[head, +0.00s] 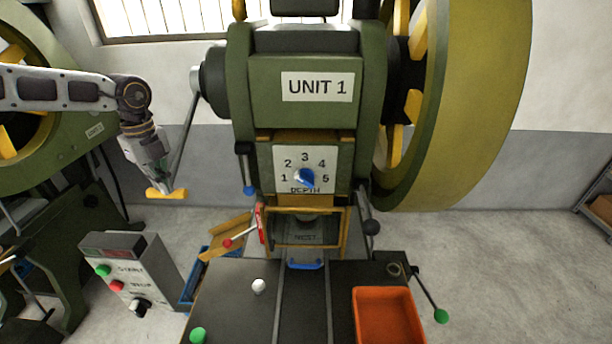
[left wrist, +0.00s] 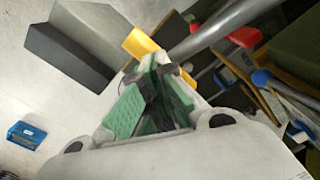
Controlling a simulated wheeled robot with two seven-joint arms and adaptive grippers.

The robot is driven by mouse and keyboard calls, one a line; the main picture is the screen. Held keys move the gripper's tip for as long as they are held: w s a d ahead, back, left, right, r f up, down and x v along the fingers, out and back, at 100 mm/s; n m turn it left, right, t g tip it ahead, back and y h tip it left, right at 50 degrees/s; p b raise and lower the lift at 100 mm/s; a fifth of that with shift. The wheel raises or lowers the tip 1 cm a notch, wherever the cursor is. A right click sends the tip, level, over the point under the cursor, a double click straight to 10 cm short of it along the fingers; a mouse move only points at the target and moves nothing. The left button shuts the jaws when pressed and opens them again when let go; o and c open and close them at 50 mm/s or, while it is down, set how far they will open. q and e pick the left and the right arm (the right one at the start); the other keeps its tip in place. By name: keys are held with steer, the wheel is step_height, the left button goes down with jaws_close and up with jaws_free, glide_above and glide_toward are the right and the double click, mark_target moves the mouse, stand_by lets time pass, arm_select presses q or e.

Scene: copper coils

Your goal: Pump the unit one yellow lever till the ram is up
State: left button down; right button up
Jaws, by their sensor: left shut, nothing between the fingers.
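The green press marked UNIT 1 (head: 317,87) stands in the middle of the head view. Its grey lever rod (head: 185,140) hangs down from a pivot on the press's left side and ends in a yellow grip (head: 166,193). My left gripper (head: 165,180) is shut and empty, just above the yellow grip. In the left wrist view the shut green-padded fingers (left wrist: 158,72) point at the yellow grip (left wrist: 140,43), which shows at both sides of the fingertips. I cannot tell whether they touch. The ram is hard to make out behind the yellow-framed guard (head: 306,228). My right gripper is not in view.
A grey control box (head: 130,275) with coloured buttons stands at lower left. An orange bin (head: 388,315) and a white knob (head: 258,286) are on the dark press table (head: 232,310). A green-knobbed lever (head: 441,316) sticks out at right. A large flywheel (head: 470,100) flanks the press.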

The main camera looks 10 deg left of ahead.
arm_select(q)
steer(key=shift+w+a+f+b, duration=0.1)
steer(key=shift+w+f+b, duration=0.15)
steer(key=shift+f+b, duration=0.45)
steer(key=shift+w+f+b, duration=0.2)
steer(key=shift+f+b, duration=0.15)
steer(key=shift+f, duration=0.5)
steer(key=shift+w+f+b, duration=0.3)
steer(key=shift+f+b, duration=0.25)
steer(key=shift+f, duration=0.1)
steer(key=w+f+b, duration=0.1)
steer(key=f, duration=0.1)
steer(key=w+f+b, duration=0.1)
steer(key=b, duration=0.1)
steer(key=shift+w+a+f, duration=0.15)
steer(key=shift+w+f, duration=0.05)
steer(key=shift+f, duration=0.15)
